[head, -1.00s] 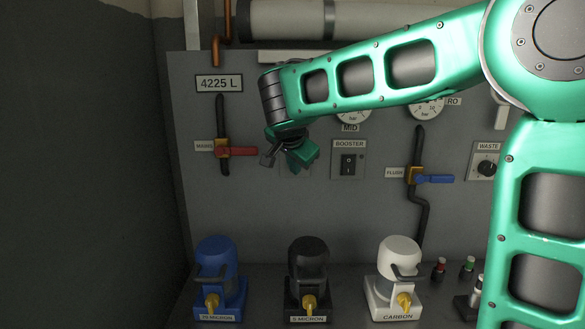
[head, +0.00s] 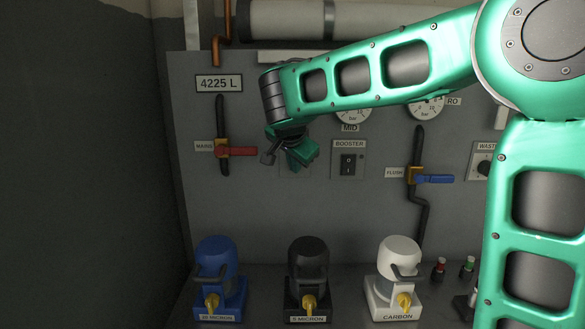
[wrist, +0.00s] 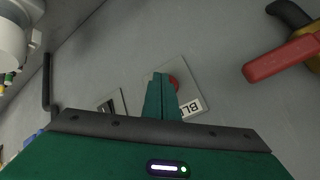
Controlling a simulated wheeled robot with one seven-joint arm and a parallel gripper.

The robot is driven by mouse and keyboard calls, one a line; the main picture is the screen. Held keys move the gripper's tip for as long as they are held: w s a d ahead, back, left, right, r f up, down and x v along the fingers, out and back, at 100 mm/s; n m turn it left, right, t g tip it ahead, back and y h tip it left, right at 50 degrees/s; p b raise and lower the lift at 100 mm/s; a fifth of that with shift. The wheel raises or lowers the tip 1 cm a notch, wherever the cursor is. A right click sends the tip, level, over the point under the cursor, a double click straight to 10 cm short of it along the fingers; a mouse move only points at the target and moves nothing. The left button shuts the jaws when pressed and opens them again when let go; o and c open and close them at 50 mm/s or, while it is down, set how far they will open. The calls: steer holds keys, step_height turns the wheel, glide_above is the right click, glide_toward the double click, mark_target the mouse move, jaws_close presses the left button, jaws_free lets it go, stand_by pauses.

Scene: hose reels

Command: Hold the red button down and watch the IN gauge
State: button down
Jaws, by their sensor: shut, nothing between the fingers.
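In the head view my gripper (head: 303,153) is in front of the panel, left of the BOOSTER switch, and covers the button. The IN gauge is not visible; my arm covers part of the gauge row.
The BOOSTER switch (head: 348,165) is close on the right. The red-handled valve (head: 236,152) is close on the left. MID (head: 352,112) and RO (head: 426,108) gauges are partly covered by my arm. Blue (head: 217,260), black (head: 308,260) and white (head: 399,255) filter housings stand below.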

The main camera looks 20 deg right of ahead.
steer(key=shift+w+d, duration=0.15)
steer(key=shift+w, duration=0.3)
stand_by(0.5)
steer(key=shift+s, duration=0.1)
stand_by(4.2)
steer(key=shift+s+a, duration=0.3)
steer(key=shift+s, duration=0.55)
steer(key=shift+s, duration=0.1)
steer(key=s, duration=0.1)
steer(key=s+a, duration=0.1)
steer(key=s, duration=0.2)
steer(key=shift+s+a, duration=0.25)
